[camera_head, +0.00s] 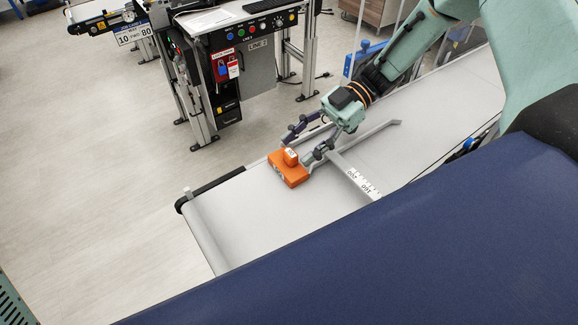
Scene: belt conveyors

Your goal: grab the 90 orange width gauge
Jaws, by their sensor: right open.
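The orange width gauge (284,172) lies on the grey conveyor belt near its far edge, toward the belt's left end. My right gripper (305,152) comes in from the upper right and is open. Its fingers are just above and right of the gauge; I cannot tell whether they touch it. My left gripper is not in view.
A grey guide rail with a white number scale (356,180) stands on the belt right of the gauge. The belt (256,222) is bare toward its end roller. A control panel stand (250,60) stands behind, and another conveyor (98,12) is at upper left.

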